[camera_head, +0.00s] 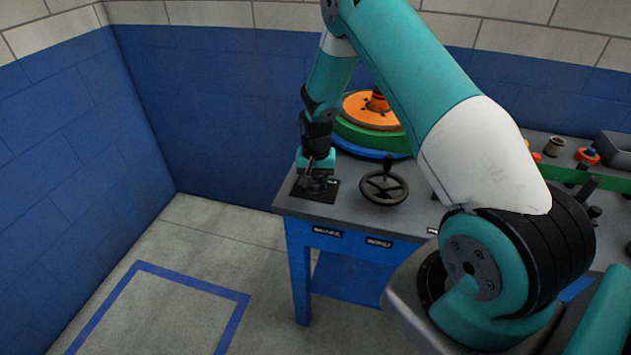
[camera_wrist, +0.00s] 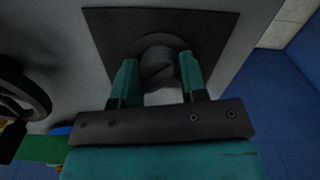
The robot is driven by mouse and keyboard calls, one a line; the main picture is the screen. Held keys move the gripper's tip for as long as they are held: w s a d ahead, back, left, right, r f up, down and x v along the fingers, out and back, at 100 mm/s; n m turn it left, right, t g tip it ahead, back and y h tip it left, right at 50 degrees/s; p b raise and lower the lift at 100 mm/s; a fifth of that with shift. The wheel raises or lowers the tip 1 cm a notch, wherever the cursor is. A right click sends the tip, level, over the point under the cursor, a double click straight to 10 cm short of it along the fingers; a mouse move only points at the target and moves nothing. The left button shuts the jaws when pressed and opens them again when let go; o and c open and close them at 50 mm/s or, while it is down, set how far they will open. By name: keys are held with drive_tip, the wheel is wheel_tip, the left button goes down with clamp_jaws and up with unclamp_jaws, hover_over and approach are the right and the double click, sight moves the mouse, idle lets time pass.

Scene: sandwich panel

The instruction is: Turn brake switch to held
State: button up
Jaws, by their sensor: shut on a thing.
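The brake switch (camera_wrist: 157,66) is a dark round knob on a dark square plate (camera_wrist: 110,28). In the head view its plate (camera_head: 322,195) lies at the left end of the grey bench top. My gripper (camera_wrist: 160,80) comes down over the switch and is shut on its knob, one teal finger on each side. In the head view my gripper (camera_head: 317,180) covers most of the knob. The switch's setting and any marks on the plate cannot be read.
A black handwheel (camera_head: 383,186) stands just right of the switch; it also shows at the left of the wrist view (camera_wrist: 20,95). Behind is a stack of orange, green and blue discs (camera_head: 372,112). Blue walls (camera_head: 220,110) stand behind and left. Floor at left is clear.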

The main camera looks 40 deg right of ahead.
sight(316, 178)
idle(0.4)
drive_tip(key=o, duration=0.9)
drive_tip(key=shift+r, duration=0.1)
wheel_tip(316, 178, up, 17)
drive_tip(key=b, duration=0.2)
drive_tip(key=shift+r+b, duration=0.15)
drive_tip(key=shift+b, duration=0.25)
